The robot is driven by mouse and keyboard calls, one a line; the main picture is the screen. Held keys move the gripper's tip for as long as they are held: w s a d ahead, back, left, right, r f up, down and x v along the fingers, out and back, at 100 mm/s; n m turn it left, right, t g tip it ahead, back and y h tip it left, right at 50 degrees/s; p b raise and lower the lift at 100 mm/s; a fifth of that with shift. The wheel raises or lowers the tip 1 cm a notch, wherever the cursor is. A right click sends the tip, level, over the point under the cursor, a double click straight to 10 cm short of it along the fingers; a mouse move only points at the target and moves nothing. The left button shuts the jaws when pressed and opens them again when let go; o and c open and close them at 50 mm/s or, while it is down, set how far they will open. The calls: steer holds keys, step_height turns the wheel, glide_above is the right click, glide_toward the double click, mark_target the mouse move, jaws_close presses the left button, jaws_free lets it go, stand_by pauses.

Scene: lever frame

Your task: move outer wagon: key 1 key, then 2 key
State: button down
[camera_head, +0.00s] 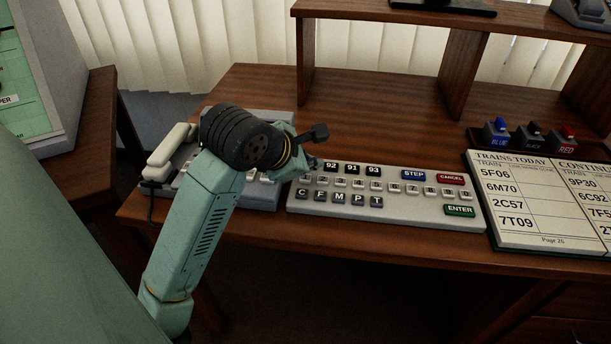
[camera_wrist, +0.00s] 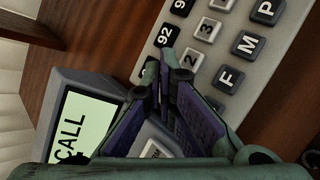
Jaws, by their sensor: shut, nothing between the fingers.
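The 1 key is hidden behind my fingers in the wrist view; in the head view a pale key (camera_head: 305,180) sits at the left end of the number row, its label too small to read. The grey 2 key (camera_wrist: 193,58) shows in the wrist view just right of my fingertips, between the 92 key (camera_wrist: 165,35) and the F key (camera_wrist: 228,78). It also shows in the head view (camera_head: 322,181). My gripper (camera_head: 311,163) is shut and empty over the keyboard's upper left corner; it also shows in the wrist view (camera_wrist: 167,66). I cannot tell whether it touches a key.
The pale keyboard (camera_head: 410,210) lies on the wooden desk (camera_head: 400,120). A telephone (camera_head: 165,150) with a CALL screen (camera_wrist: 85,122) stands left of it, partly behind my arm. A train list (camera_head: 540,225) lies to the right. A wooden shelf (camera_head: 400,15) stands behind.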

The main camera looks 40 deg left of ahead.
mark_target(326, 181)
steer(key=shift+f, duration=0.15)
steer(key=shift+f+b, duration=0.3)
steer(key=shift+b, duration=0.6)
steer(key=shift+f+b, duration=0.35)
steer(key=shift+b, duration=0.35)
stand_by(0.5)
steer(key=shift+r, duration=0.1)
stand_by(0.3)
steer(key=shift+r, duration=0.7)
steer(key=shift+w+d+f+b, duration=0.1)
steer(key=shift+w+d+b, duration=0.2)
steer(key=shift+d+b, duration=0.15)
steer(key=shift+w+d+f+b, duration=0.1)
steer(key=shift+w+d+b, duration=0.2)
steer(key=shift+d, duration=0.2)
steer(key=shift+w+d+r, duration=0.2)
steer(key=shift+w+d, duration=0.15)
steer(key=shift+d, duration=0.25)
